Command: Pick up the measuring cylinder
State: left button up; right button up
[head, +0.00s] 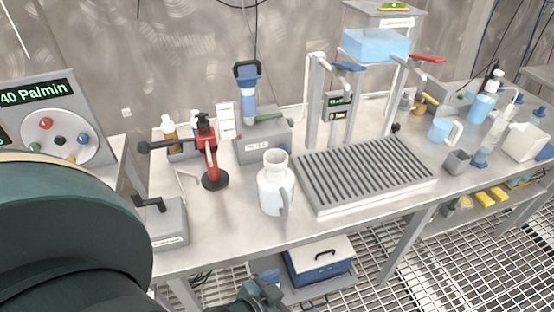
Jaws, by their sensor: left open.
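A slim, clear upright vessel with blue at its lower part (484,152), which looks like the measuring cylinder, stands at the right end of the steel bench. A white container stands to its right and a small grey cup to its left. My left gripper (262,295) shows only in part at the bottom edge, dark and open, below the bench's front edge and far to the left of the cylinder. Nothing shows between its fingers. My right gripper is not in view.
The steel bench (230,230) holds a white jug (275,185), a ribbed drain tray (365,172), a red stand (210,160) and a blue mug (440,130). A blue box (320,262) sits on the lower shelf. The grating floor in front is clear at right.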

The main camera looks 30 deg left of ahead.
aim_at(504, 117)
jog(key=i+l+u, duration=0.1)
jog(key=l, duration=0.3)
jog(key=i+l, duration=0.3)
jog(key=i+l+u, duration=0.15)
jog(key=l, duration=0.3)
jog(key=i, duration=0.1)
